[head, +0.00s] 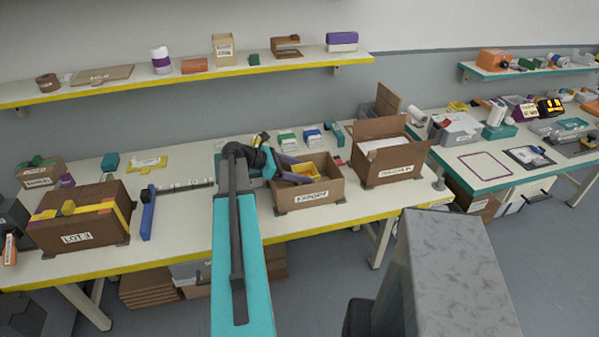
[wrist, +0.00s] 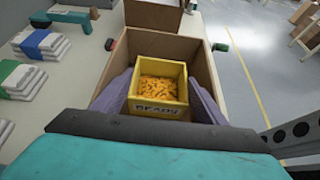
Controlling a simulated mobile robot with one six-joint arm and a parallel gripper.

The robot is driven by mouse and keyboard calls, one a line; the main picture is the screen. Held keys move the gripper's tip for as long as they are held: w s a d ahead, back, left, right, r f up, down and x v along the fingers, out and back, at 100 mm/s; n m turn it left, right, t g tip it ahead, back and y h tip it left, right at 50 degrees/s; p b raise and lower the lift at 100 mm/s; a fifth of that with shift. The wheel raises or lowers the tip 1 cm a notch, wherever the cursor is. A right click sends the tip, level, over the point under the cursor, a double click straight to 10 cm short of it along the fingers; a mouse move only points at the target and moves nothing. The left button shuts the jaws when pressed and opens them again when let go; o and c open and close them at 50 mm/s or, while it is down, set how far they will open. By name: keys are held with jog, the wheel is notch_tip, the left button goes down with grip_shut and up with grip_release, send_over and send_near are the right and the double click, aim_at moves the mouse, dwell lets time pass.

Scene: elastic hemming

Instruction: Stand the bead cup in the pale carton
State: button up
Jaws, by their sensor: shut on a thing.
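The bead cup (wrist: 158,92) is a square yellow cup with a label on its front, full of orange beads. It also shows in the head view (head: 304,171). My gripper (wrist: 161,104) is shut on it, with a purple finger on each side. The cup is upright, within the opening of the pale carton (head: 311,193), the open one marked EXPORT. The carton's inner wall (wrist: 200,55) shows behind the cup in the wrist view. The carton's front wall hides the cup's lower part in the head view, so I cannot tell whether it touches the floor.
A darker open carton (head: 388,155) stands right of the pale one. Green and blue banded packs (head: 312,138) lie behind the pale carton. A blue-handled tool (head: 148,212) lies on the bench left of my arm.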

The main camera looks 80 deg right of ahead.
jog(key=shift+f, duration=0.5)
jog(key=shift+f, duration=0.6)
jog(key=o, duration=1.1)
jog(key=shift+r, duration=0.65)
jog(key=b+v, duration=0.3)
jog(key=v, duration=0.9)
jog(key=shift+b, duration=0.4)
